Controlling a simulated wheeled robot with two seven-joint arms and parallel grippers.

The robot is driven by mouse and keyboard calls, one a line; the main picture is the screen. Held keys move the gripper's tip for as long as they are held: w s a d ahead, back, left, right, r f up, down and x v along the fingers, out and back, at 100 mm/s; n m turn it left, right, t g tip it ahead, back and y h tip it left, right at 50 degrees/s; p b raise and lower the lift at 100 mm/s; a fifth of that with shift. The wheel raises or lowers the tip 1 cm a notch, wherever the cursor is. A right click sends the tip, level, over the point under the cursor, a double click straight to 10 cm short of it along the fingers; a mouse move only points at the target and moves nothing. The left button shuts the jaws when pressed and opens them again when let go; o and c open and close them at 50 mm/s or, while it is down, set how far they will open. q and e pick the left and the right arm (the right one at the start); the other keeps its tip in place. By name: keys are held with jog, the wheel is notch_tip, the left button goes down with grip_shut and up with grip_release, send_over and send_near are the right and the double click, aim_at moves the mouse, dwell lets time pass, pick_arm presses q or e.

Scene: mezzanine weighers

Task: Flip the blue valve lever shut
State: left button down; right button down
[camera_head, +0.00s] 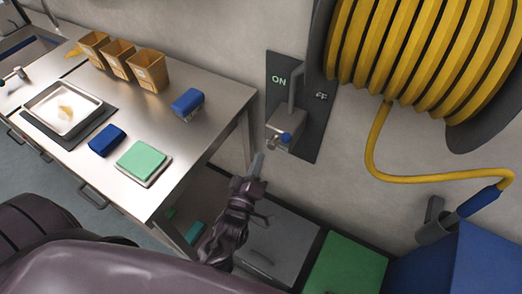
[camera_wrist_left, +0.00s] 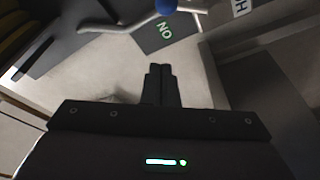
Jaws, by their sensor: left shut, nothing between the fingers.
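My right gripper is out of view.
A yellow hose reel (camera_head: 420,50) hangs right of the plate. A steel table (camera_head: 190,145) at left holds boxes, a tray and blue and green items. A grey bin (camera_head: 285,232), a green bin (camera_head: 345,265) and a blue box (camera_head: 480,260) stand below.

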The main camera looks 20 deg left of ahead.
pick_arm(q)
jog(key=s, duration=0.2)
jog(key=shift+s+a+f, duration=0.1)
jog(key=shift+s+a, duration=0.1)
jog(key=shift+s, duration=0.2)
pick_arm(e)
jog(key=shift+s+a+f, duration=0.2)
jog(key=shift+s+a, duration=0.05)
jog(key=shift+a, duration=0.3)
pick_arm(q)
jog(key=s+d+f+m+g+h, duration=0.1)
jog(key=s+f+m+g, duration=0.3)
jog(key=f, duration=1)
jog(key=s+d+f+m+g+h, duration=0.1)
jog(key=s+d+f+m+g, duration=0.2)
jog(key=f, duration=1)
jog(key=s+a+f+m+g, duration=0.3)
jog(key=s+f, duration=0.6)
jog(key=s, duration=0.4)
jog(key=s+a+f+m+g+y, duration=0.1)
jog(key=s+a+f+m+g, duration=0.3)
jog(key=s, duration=0.9)
notch_tip(320, 180, down, 6)
jog(key=a+g, duration=0.2)
jog(key=g, duration=0.2)
jog(key=shift+a, duration=0.25)
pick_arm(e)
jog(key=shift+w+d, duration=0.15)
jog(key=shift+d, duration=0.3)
